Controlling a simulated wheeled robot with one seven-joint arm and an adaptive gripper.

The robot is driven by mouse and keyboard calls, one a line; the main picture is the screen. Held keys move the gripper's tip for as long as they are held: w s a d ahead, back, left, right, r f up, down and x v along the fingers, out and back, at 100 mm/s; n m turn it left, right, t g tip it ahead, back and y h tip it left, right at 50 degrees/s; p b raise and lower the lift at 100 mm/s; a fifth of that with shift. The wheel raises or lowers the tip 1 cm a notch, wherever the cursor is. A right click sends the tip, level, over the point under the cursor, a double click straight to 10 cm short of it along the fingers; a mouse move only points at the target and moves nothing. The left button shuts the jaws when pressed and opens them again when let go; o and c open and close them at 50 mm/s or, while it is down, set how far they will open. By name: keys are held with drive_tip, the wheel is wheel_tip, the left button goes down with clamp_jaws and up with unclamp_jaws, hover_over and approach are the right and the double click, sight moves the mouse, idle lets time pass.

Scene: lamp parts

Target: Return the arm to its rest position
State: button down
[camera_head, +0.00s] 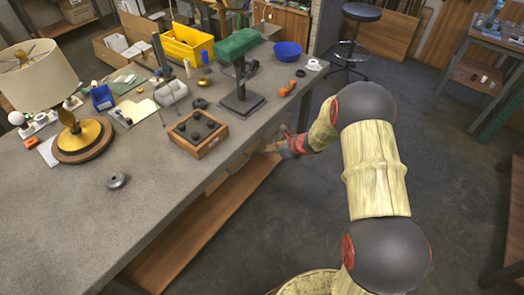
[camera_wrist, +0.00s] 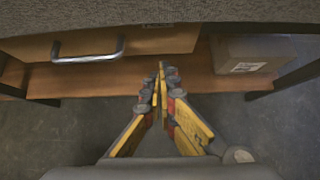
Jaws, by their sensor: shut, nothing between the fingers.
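My arm reaches from the bottom right of the head view over the floor to the front side of the workbench (camera_head: 60,215). My gripper (camera_head: 268,150) is beside the bench's front edge, below the top, seen small and partly unclear. In the wrist view my gripper (camera_wrist: 161,68) shows its two yellow and grey fingers meeting at the tips, with nothing between them. Beyond the tips are a wooden drawer (camera_wrist: 135,42) with a metal handle and a wooden lower shelf (camera_wrist: 80,80).
A lamp (camera_head: 45,80) with a cream shade stands on the bench at the left. A wooden tray (camera_head: 200,150) of dark knobs and a green-topped stand (camera_head: 240,100) are near the edge. A cardboard box (camera_wrist: 250,55) sits on the shelf. A stool (camera_head: 355,40) stands behind; floor is open.

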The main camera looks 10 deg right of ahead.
drive_tip(key=p+v, duration=0.2)
drive_tip(key=v, duration=0.5)
drive_tip(key=shift+d, duration=0.1)
